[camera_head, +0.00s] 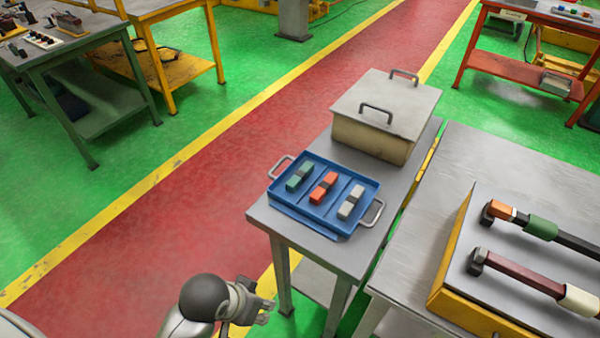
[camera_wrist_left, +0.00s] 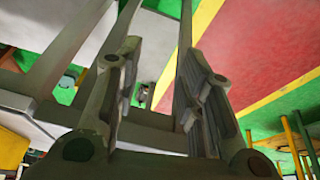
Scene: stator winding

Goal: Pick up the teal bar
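The teal bar (camera_head: 299,176) lies in the left compartment of a blue tray (camera_head: 309,216) with two end handles, on a small grey table. It has a grey middle band. A red bar (camera_head: 324,187) and a light grey bar (camera_head: 350,203) lie in the other compartments. My left gripper (camera_head: 264,311) is low and in front of the table, left of its front leg and well apart from the tray. In the left wrist view its two fingers (camera_wrist_left: 160,85) are spread with nothing held between them. My right gripper is not in view.
A lidded metal box (camera_head: 384,117) stands behind the tray. The small table (camera_head: 270,215) has a near edge between my left gripper and the tray. At right, a larger bench (camera_head: 500,155) carries a yellow-edged board (camera_head: 452,245) with two hammer-like tools. The red walkway at left is clear.

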